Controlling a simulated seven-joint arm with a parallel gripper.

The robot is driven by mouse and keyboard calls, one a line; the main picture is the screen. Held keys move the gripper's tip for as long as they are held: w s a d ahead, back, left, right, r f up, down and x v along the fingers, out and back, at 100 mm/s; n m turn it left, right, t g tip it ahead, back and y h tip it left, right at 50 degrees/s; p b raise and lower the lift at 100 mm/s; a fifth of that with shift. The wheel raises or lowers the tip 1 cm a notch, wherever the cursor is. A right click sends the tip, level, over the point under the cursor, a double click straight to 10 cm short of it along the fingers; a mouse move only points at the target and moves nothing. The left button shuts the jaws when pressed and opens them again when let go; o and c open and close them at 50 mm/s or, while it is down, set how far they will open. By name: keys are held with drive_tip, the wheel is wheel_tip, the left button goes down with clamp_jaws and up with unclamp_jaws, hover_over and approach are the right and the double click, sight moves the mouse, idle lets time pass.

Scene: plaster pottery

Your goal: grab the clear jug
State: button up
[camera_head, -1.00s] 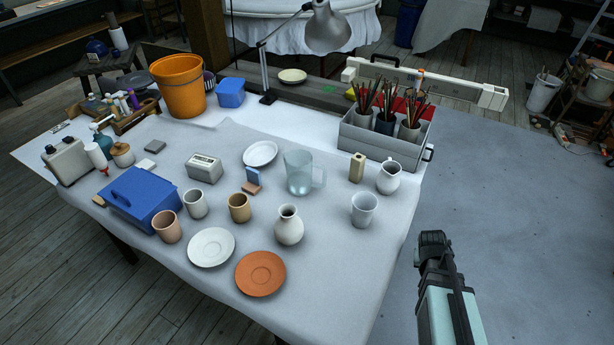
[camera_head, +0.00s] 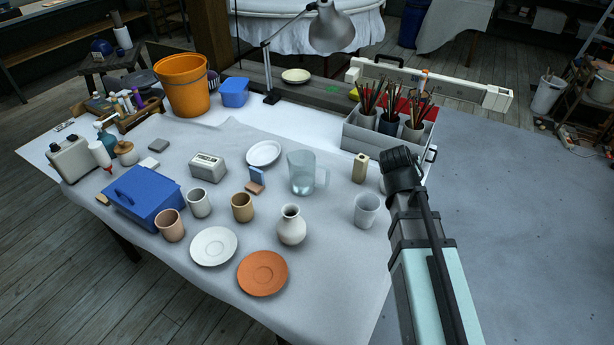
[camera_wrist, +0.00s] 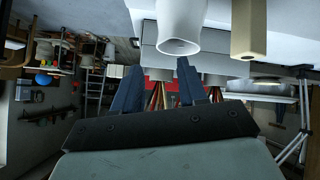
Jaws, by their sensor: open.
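The clear jug (camera_head: 302,173) stands upright on the cloth-covered table, right of the white oval dish, its handle toward the right. My gripper (camera_head: 402,165) is at the table's right side, to the right of the jug and apart from it. In the wrist view my gripper (camera_wrist: 160,80) shows two dark fingers spread apart with nothing between them. I cannot make out the clear jug in the wrist view.
A white pitcher (camera_wrist: 180,28) is close to my gripper, which mostly hides it in the head view. A beige bottle (camera_head: 360,168) and translucent cup (camera_head: 366,211) stand between jug and gripper. A white vase (camera_head: 292,226) is in front; a grey toolbox (camera_head: 365,143) is behind.

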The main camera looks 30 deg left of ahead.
sight(327, 178)
drive_tip(key=s+a+r+g+y, duration=0.1)
drive_tip(key=s+a+r+y, duration=0.15)
drive_tip(key=s+a, duration=1.35)
drive_tip(key=x, duration=0.8)
drive_tip(key=shift+a, duration=0.3)
drive_tip(key=shift+s+f+x, duration=0.15)
drive_tip(key=shift+x, duration=1.4)
drive_tip(key=shift+s+f+x, duration=0.15)
drive_tip(key=shift+x, duration=1.4)
drive_tip(key=shift+c, duration=0.2)
clamp_jaws()
